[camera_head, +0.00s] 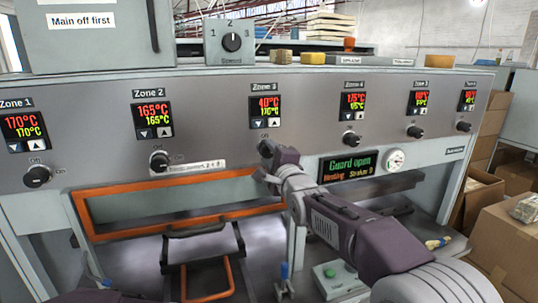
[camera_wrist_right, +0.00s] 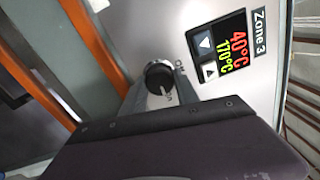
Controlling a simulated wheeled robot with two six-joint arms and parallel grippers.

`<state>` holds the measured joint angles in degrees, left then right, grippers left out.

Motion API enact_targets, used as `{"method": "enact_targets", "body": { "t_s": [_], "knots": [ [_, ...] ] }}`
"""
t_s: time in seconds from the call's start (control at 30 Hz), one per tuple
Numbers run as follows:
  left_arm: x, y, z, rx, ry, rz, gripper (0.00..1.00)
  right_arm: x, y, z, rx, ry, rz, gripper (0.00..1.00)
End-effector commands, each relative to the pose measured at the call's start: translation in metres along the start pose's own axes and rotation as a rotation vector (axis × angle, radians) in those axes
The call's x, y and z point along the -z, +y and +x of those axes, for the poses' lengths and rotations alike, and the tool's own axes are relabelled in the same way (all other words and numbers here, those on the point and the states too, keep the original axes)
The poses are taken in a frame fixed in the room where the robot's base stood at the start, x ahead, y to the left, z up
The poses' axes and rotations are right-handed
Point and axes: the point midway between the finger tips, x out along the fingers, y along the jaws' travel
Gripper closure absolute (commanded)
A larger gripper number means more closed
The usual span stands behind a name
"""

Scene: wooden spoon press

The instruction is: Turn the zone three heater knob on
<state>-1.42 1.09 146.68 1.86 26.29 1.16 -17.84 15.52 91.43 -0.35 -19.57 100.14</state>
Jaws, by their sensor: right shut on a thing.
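The Zone 3 display (camera_head: 265,111) reads 40°C in red over 170°C; it also shows in the right wrist view (camera_wrist_right: 219,55). The black zone three heater knob (camera_wrist_right: 158,77) sits just below that display, with a pale pointer mark on its face. My left gripper is not in view.
Zone 1 (camera_head: 37,176) and Zone 2 (camera_head: 159,161) knobs sit left; the Zone 4 knob (camera_head: 351,139) sits right. An orange guard frame (camera_head: 180,225) stands below the panel. A status screen (camera_head: 349,165) reads "Guard open". Cardboard boxes (camera_head: 510,235) stand at far right.

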Motion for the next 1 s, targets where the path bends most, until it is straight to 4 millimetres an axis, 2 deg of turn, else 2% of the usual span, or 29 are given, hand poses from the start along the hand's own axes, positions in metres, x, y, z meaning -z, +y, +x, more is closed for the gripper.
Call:
{"method": "enact_targets", "body": {
  "t_s": [0.03,0.07,0.1,0.13,0.47,0.57,0.8,1.0],
  "knots": [
    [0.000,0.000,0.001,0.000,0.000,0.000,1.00,0.001,0.007,0.000,-0.015,0.003,0.002,1.00],
    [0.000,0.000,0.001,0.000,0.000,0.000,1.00,0.001,0.007,0.000,-0.015,0.003,0.002,0.58],
    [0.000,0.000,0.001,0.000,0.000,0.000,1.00,0.001,0.007,0.000,-0.015,0.003,0.002,0.47],
    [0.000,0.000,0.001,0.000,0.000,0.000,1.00,0.001,0.006,0.000,-0.014,0.003,0.002,0.42],
    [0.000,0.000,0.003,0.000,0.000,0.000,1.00,0.001,0.004,-0.003,-0.005,0.001,0.000,0.42],
    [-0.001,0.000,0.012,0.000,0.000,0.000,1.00,0.001,0.005,-0.016,-0.004,0.001,0.000,0.42],
    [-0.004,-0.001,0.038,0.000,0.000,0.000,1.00,0.002,0.006,-0.067,-0.004,0.002,0.002,0.42],
    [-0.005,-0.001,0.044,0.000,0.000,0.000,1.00,0.002,0.004,-0.090,-0.007,0.002,0.002,0.42]
  ]
}}
